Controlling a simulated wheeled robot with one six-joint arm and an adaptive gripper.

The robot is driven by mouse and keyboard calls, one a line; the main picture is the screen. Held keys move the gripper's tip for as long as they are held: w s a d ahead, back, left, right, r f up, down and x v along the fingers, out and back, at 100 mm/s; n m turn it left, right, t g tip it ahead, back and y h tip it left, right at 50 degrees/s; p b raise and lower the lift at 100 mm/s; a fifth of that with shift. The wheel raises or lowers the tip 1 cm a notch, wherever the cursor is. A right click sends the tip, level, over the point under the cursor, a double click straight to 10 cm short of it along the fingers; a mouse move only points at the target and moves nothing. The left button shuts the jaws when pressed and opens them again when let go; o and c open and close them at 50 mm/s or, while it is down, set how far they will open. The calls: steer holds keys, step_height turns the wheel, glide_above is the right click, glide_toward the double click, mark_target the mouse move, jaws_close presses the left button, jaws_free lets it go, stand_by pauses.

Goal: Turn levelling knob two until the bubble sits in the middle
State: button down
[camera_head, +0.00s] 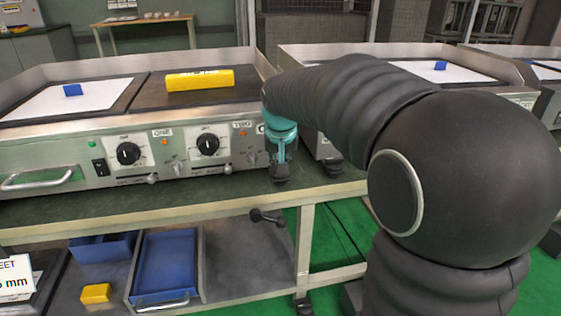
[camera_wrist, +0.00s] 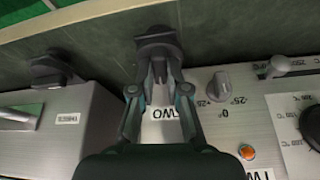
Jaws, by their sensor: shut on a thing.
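A dark levelling knob (camera_head: 279,178) sits at the right front foot of the near heating unit, on the green bench top. A yellow spirit level (camera_head: 200,79) lies across the dark plate on top of the unit. Its bubble cannot be made out in either view.
A second unit (camera_head: 313,144) stands close on the right, its own dark foot (camera_wrist: 52,70) near my gripper. Control dials (camera_head: 128,153) and small knobs line the front panel. A handle (camera_head: 267,217) sticks out below the bench edge. Blue trays (camera_head: 166,266) lie below.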

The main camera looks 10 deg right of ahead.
stand_by(0.4)
steer(key=c, duration=1.2)
jaws_free()
steer(key=shift+o, duration=0.2)
steer(key=v, duration=1.2)
steer(key=shift+a, duration=0.15)
